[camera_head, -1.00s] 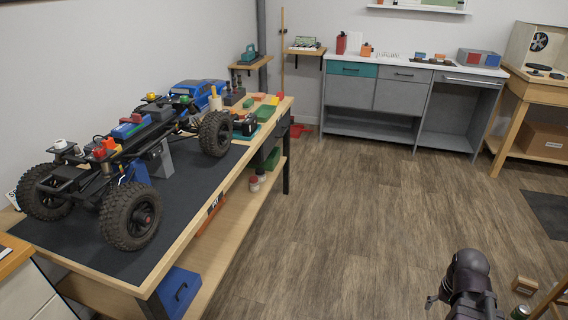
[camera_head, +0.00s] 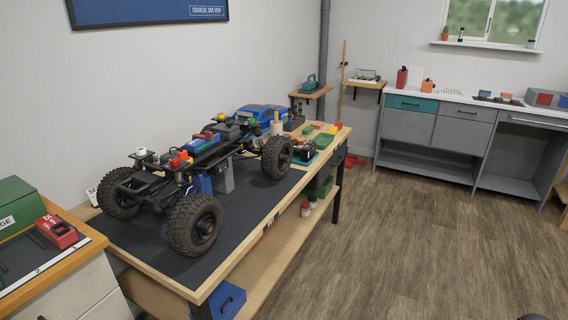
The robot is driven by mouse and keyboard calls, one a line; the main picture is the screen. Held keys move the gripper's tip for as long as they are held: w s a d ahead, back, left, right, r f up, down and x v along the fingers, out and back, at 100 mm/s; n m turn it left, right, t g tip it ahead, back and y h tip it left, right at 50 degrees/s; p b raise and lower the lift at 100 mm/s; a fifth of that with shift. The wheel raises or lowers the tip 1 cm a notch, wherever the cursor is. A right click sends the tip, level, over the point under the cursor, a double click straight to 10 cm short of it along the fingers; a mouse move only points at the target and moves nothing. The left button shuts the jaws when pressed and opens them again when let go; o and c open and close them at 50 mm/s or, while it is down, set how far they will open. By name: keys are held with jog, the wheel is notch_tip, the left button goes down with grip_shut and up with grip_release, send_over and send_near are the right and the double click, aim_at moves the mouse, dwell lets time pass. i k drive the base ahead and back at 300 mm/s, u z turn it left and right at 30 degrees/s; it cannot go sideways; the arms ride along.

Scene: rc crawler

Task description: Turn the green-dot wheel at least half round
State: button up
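The crawler chassis (camera_head: 190,160) stands raised on a grey stand (camera_head: 222,176) on the workbench at the left. Its near front wheel (camera_head: 194,225) and near rear wheel (camera_head: 276,157) face me, and a far wheel (camera_head: 119,193) shows behind. Which wheel bears the green dot I cannot tell at this size. My gripper is out of view; only a dark bit of my arm shows at the bottom right edge.
The workbench (camera_head: 262,212) has a dark mat and a wooden front edge. A cabinet with a red box (camera_head: 57,231) stands at the left. A grey counter (camera_head: 437,132) lines the back wall. The wooden floor (camera_head: 405,240) right of the bench is clear.

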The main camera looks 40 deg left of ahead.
aim_at(276, 157)
jog(key=k, duration=1.2)
jog(key=u, duration=0.45)
jog(key=i, duration=0.9)
jog(key=u, duration=0.4)
jog(key=i, duration=1.35)
jog(key=z, duration=0.35)
